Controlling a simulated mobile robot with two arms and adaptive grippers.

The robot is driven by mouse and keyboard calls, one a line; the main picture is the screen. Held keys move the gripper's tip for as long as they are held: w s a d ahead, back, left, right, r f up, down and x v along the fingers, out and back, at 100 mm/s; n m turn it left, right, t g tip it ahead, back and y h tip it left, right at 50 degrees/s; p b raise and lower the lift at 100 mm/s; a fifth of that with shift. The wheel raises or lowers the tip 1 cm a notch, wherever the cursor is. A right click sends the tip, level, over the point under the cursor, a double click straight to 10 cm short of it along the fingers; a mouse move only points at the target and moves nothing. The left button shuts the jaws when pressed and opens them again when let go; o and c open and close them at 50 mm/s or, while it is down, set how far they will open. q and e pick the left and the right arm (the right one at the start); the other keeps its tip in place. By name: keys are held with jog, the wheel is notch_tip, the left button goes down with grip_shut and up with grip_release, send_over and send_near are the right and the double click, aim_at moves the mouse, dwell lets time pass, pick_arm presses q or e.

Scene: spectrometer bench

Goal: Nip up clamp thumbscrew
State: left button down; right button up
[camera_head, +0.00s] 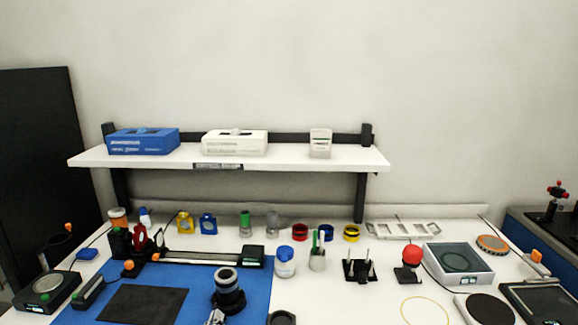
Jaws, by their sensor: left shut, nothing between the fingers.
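I cannot tell for sure which part is the clamp thumbscrew. A black cylindrical mount (228,292) with a pale ring on top stands upright on the mat at the bottom centre. My left gripper (216,317) shows only as a small grey tip at the bottom edge, just in front of this mount. It is shut and empty; I cannot tell whether it touches the mount. My right gripper is out of view.
The blue mat (75,315) carries a dark plate (143,304). A shelf (290,158) with boxes hangs behind.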

pick_arm(q)
jog(key=shift+s+d+f+h, duration=0.2)
jog(key=shift+d+f+h, duration=0.1)
jog(key=shift+d+f, duration=0.15)
jog(key=shift+a+r+p, duration=0.1)
jog(key=shift+r+p, duration=0.2)
jog(key=shift+p, duration=0.05)
jog(key=shift+s+f, duration=0.15)
jog(key=shift+s, duration=0.5)
jog(key=shift+s+a+r+b, duration=0.15)
jog(key=shift+s+r+b, duration=0.05)
jog(key=shift+s, duration=0.9)
jog(key=shift+s+a+r+b, duration=0.1)
jog(key=shift+s+r+b, duration=0.1)
jog(key=shift+s, duration=0.9)
jog(key=shift+w, duration=0.1)
